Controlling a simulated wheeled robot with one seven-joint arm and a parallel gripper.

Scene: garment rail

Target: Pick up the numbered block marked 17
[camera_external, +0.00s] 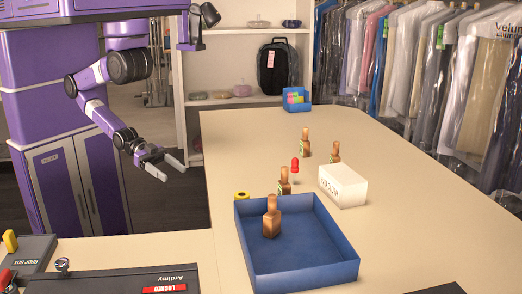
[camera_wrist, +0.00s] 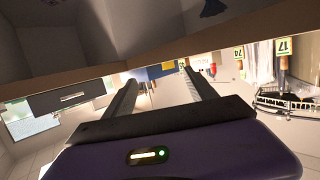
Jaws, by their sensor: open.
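Several brown bottle-shaped blocks stand on the table: one at the back (camera_external: 306,144), one to its right (camera_external: 335,153), one nearer (camera_external: 284,182), and one inside the blue tray (camera_external: 271,220). Their numbers are too small to read in the external view. In the wrist view, which looks upside down, a block at the right has a yellow-green tag that seems to read 17 (camera_wrist: 283,46); another tag seems to read 74 (camera_wrist: 239,52). I cannot tell which external block bears 17. My gripper (camera_external: 174,167) is open and empty, off the table's left edge, apart from every block.
The blue tray (camera_external: 302,287) is at the table's front. A white box (camera_external: 343,186), a red piece (camera_external: 295,165) and a yellow roll (camera_external: 241,195) are near the blocks. A small blue bin (camera_external: 296,106) is at the back. The table's left middle is clear.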

